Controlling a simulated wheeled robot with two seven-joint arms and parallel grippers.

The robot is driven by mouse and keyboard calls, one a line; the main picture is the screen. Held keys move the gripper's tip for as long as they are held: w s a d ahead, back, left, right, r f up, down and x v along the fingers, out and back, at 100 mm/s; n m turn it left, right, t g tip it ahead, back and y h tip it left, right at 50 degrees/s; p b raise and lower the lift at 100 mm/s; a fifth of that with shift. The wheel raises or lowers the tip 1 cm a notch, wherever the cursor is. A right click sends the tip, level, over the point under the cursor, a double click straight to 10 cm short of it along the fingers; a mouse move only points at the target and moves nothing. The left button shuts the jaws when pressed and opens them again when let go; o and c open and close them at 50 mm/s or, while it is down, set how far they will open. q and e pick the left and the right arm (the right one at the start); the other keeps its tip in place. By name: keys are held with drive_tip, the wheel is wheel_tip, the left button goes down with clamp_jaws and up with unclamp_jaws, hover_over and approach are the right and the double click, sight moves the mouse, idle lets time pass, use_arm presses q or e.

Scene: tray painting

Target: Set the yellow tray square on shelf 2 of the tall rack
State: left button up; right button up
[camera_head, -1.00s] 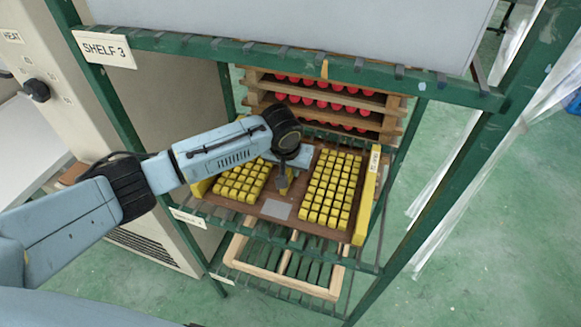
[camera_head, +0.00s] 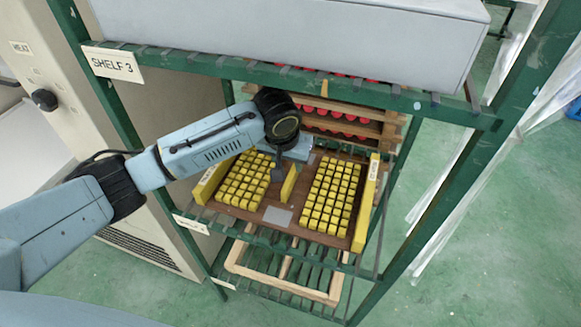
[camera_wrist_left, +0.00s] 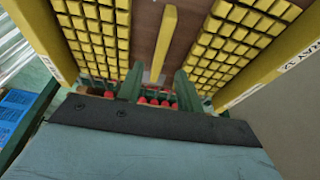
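The yellow tray (camera_head: 277,215) has a brown base, yellow side walls and two blocks of small yellow cubes. It rests on the green rack's shelf below the one marked SHELF 3, its front edge roughly parallel to the shelf's front rail. A yellow upright handle (camera_head: 289,184) stands in its middle strip; it also shows in the left wrist view (camera_wrist_left: 163,42). My left gripper (camera_head: 281,170) is just behind and above the handle. In the left wrist view its fingers (camera_wrist_left: 156,87) are apart, with nothing held between them. My right gripper is not in view.
SHELF 3 (camera_head: 290,83) carries a large grey panel (camera_head: 290,35) above my left arm. Wooden racks with red pieces (camera_head: 340,128) stand behind the tray. An empty wooden frame (camera_head: 285,285) lies on the shelf below. A rack post (camera_head: 440,205) is at right, a beige cabinet (camera_head: 165,140) at left.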

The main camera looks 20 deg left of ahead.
use_arm(q)
drive_tip(key=v, duration=0.4)
idle(0.4)
